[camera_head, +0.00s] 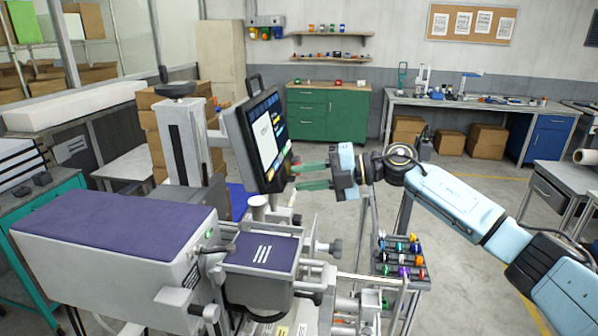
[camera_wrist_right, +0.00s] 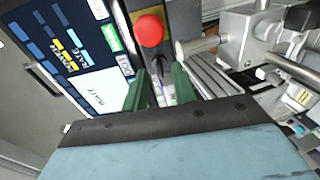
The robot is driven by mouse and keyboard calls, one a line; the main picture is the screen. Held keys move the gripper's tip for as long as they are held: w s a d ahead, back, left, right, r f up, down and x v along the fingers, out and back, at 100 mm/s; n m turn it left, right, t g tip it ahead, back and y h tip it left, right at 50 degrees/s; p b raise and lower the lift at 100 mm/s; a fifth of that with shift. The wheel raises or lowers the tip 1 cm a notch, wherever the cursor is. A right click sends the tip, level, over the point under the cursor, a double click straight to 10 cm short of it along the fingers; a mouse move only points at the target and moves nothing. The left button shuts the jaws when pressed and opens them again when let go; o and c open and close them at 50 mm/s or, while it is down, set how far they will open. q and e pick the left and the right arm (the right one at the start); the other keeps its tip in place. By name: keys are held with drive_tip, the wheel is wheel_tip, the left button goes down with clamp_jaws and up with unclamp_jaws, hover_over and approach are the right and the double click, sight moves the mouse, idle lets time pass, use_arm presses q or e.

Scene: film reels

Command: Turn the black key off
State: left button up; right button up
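The control panel with a tilted screen (camera_head: 262,135) stands left of centre in the head view. My right gripper (camera_head: 297,176) reaches it from the right, with its two green fingers apart, one above the other, close to the panel's right edge. In the right wrist view, the right gripper (camera_wrist_right: 160,70) has its fingers on both sides of a narrow strip below a red round button (camera_wrist_right: 149,30). Nothing is clearly held. My left gripper is not in view.
A grey machine with a purple top (camera_head: 105,225) fills the lower left. A rack of coloured small items (camera_head: 402,262) stands below my right arm. A green cabinet (camera_head: 328,110) and a workbench (camera_head: 470,103) are at the back.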

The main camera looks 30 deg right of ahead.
drive_tip(key=shift+w+a+f, duration=0.1)
drive_tip(key=shift+w+a, duration=0.3)
drive_tip(key=shift+a, duration=0.3)
clamp_jaws()
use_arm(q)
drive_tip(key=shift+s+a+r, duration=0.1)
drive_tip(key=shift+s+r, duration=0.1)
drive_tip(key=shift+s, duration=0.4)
